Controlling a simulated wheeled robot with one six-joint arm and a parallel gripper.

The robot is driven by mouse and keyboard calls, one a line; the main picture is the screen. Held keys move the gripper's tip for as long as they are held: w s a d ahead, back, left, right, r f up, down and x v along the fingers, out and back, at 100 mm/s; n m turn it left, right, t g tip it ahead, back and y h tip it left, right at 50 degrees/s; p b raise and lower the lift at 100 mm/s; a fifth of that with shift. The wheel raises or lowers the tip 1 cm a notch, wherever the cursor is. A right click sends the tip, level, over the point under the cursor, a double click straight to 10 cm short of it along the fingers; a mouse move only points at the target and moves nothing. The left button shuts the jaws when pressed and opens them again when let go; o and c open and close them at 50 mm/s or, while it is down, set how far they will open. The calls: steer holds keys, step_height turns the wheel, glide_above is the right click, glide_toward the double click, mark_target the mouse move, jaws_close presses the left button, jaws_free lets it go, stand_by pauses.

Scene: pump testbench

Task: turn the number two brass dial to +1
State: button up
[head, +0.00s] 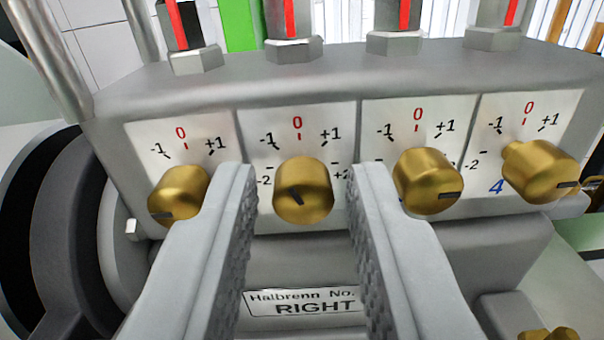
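The second brass dial from the left (302,192) sits on its white scale plate in the grey block. The plate shows -2, -1, a red 0, +1 and a partly hidden +2. The dial's own number is not visible. My gripper (301,174) is open, one finger on each side of this dial in the picture. Gaps show between the dial and both fingers, so no grip is visible.
Similar brass dials stand at the left (179,194), third (428,181) and far right (540,172), where a blue 4 shows. My fingers partly overlap the left and third dials. A "Halbrenn No. RIGHT" label (303,302) is below. Red-marked gauge tubes (291,20) rise behind.

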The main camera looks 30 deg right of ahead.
steer(key=shift+c, duration=0.3)
jaws_close()
steer(key=shift+m, duration=1.5)
steer(key=shift+o, duration=0.3)
jaws_free()
steer(key=v, duration=1.7)
steer(key=shift+s, duration=0.25)
